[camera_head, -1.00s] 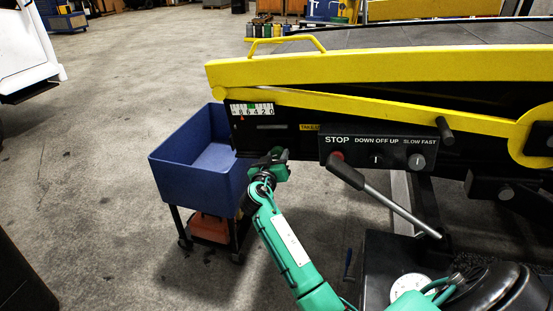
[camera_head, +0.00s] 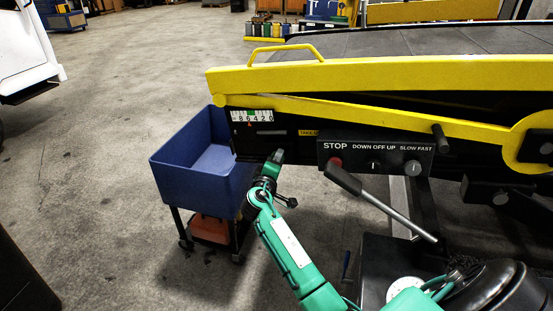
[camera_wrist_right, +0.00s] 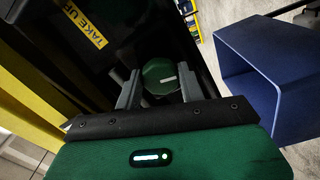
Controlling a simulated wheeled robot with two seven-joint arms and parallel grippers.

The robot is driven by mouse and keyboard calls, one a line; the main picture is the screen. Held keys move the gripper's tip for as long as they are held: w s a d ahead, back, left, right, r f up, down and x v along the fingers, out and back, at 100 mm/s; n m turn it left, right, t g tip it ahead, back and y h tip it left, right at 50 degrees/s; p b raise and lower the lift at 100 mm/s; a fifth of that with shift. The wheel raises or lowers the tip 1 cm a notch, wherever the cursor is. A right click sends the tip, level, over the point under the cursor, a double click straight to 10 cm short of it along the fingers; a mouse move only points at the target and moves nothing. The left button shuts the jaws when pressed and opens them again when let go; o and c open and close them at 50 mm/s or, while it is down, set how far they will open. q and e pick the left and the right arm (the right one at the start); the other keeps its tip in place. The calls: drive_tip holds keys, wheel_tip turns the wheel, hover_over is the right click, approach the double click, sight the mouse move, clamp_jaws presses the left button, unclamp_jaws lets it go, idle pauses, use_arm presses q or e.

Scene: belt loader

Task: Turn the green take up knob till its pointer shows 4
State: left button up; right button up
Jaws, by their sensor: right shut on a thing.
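The green take up knob (camera_wrist_right: 164,76) has a white line on its face and sits between the two grey fingers of my right gripper (camera_wrist_right: 160,88) in the right wrist view. The fingers are shut on its sides. My left gripper is not in view.
A blue bin (camera_head: 190,158) on a cart stands just left of my right gripper. The control panel (camera_head: 375,154) with STOP button and switches is to the right, with a lever (camera_head: 385,203) sticking out below. The yellow rail (camera_head: 380,72) runs above.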

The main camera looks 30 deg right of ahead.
drive_tip(key=shift+r+n+p, duration=0.1)
drive_tip(key=shift+n+p, duration=4.95)
drive_tip(key=shift+n, duration=2.25)
drive_tip(key=o, duration=1)
drive_tip(key=shift+c, duration=0.2)
drive_tip(key=shift+a, duration=0.1)
drive_tip(key=b+v, duration=0.4)
drive_tip(key=v, duration=0.9)
drive_tip(key=shift+s+a, duration=0.2)
drive_tip(key=shift+s, duration=0.1)
